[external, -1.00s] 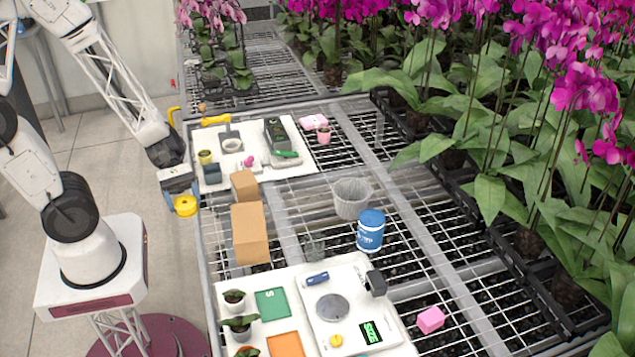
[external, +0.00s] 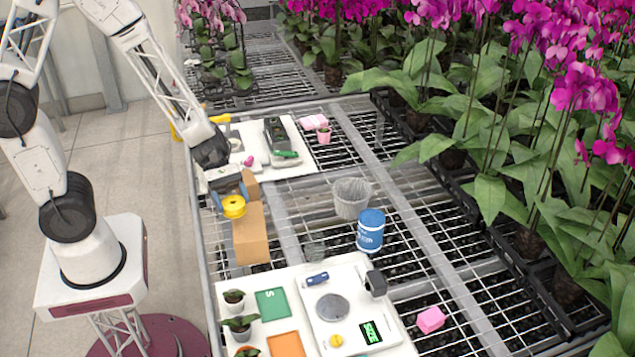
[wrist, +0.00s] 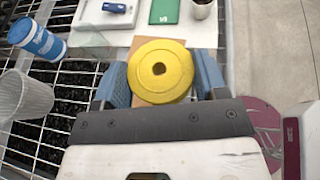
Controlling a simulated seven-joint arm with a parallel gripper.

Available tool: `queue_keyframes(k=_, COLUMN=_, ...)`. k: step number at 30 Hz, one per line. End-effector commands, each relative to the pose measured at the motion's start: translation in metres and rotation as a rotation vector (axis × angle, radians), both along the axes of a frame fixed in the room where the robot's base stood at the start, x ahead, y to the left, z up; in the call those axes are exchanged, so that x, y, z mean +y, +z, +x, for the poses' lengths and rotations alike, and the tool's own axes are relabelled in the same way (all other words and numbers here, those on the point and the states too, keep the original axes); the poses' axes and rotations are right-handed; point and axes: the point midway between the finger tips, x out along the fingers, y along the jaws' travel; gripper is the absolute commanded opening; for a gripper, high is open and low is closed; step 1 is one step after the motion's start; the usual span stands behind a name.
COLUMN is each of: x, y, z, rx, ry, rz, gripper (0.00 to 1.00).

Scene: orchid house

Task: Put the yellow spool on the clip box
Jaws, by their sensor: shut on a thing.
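My gripper (external: 232,200) is shut on the yellow spool (external: 233,207), a flat round disc with a dark centre hole. In the wrist view the spool (wrist: 160,72) sits between the blue fingers. A larger brown cardboard box (external: 251,240) stands on the bench. The spool overlaps this box's far left part in the external view, and brown cardboard (wrist: 141,101) shows behind it in the wrist view. The spool appears held above; the exact gap cannot be told. A smaller brown box (external: 251,184) is partly hidden behind my gripper. No label shows which box is the clip box.
A grey mesh pot (external: 352,197) and a blue-white tub (external: 370,231) stand right of the boxes. A white scale (external: 345,305) and small potted plants (external: 240,325) are in front. A white tray (external: 295,165) with tools lies behind. Orchids line the right.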

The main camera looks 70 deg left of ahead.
Motion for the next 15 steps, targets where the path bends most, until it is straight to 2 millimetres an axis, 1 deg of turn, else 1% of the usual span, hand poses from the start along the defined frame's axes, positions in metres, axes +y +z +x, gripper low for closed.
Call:
queue_keyframes(k=1, x=-0.002, y=-0.001, z=0.008, rx=-0.001, ry=-0.001, rz=0.000, gripper=0.43)
queue_keyframes(k=6, x=-0.005, y=-0.003, z=0.026, rx=0.000, ry=-0.002, rz=0.001, gripper=0.43)
queue_keyframes(k=10, x=-0.006, y=-0.003, z=0.032, rx=-0.001, ry=-0.001, rz=0.000, gripper=0.43)
queue_keyframes(k=15, x=-0.006, y=-0.003, z=0.032, rx=-0.001, ry=0.000, rz=0.000, gripper=0.43)
